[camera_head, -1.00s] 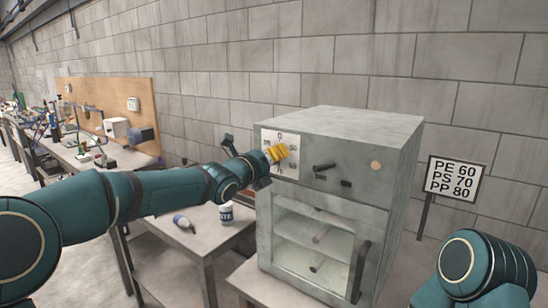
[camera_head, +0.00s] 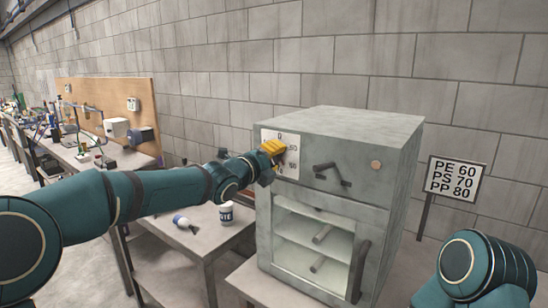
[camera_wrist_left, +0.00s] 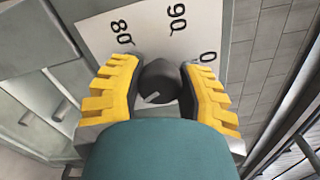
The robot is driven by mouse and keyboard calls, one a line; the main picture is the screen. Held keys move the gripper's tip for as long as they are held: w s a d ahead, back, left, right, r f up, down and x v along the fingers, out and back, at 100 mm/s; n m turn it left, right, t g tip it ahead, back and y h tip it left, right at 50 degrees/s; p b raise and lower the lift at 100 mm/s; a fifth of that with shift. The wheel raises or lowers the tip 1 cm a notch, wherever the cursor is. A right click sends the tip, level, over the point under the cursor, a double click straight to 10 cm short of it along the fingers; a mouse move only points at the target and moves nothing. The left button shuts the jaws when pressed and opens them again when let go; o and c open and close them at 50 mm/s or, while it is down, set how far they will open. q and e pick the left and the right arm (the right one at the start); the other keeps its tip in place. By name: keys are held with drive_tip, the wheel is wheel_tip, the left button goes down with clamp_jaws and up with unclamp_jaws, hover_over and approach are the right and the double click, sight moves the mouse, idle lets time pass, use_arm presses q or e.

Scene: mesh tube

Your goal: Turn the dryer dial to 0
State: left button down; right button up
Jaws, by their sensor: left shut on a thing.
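The grey dryer (camera_head: 345,137) stands at centre with a white dial plate (camera_head: 292,139) at its upper left front. The dark round dial (camera_wrist_left: 160,74) shows in the left wrist view. Its light pointer mark is toward the lower left of that picture, away from the 0 (camera_wrist_left: 208,57) at right; 80 and 90 are printed above. My left gripper (camera_wrist_left: 161,82) is shut on the dial, a yellow finger on either side. In the head view the same gripper (camera_head: 273,151) covers the dial. My right gripper is out of view; only part of its arm shows.
A dark lever (camera_head: 324,167) and a round button (camera_head: 376,165) are on the dryer's front. A sign (camera_head: 453,180) stands to the right.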

use_arm(q)
drive_tip(key=n, duration=0.4)
drive_tip(key=shift+n+p, duration=0.3)
drive_tip(key=shift+n, duration=0.1)
drive_tip(key=n+p, duration=0.1)
drive_tip(key=n, duration=0.3)
drive_tip(key=n+p, duration=0.1)
drive_tip(key=n, duration=0.7)
drive_tip(key=shift+n, duration=0.3)
drive_tip(key=n, duration=0.3)
drive_tip(key=shift+n, duration=0.3)
drive_tip(key=n, duration=0.2)
drive_tip(key=shift+n, duration=0.4)
drive_tip(key=n, duration=0.2)
drive_tip(key=shift+f+n+b, duration=0.1)
drive_tip(key=shift+n+b, duration=0.2)
drive_tip(key=shift+b, duration=0.1)
drive_tip(key=shift+n+b, duration=0.8)
drive_tip(key=shift+n, duration=1.1)
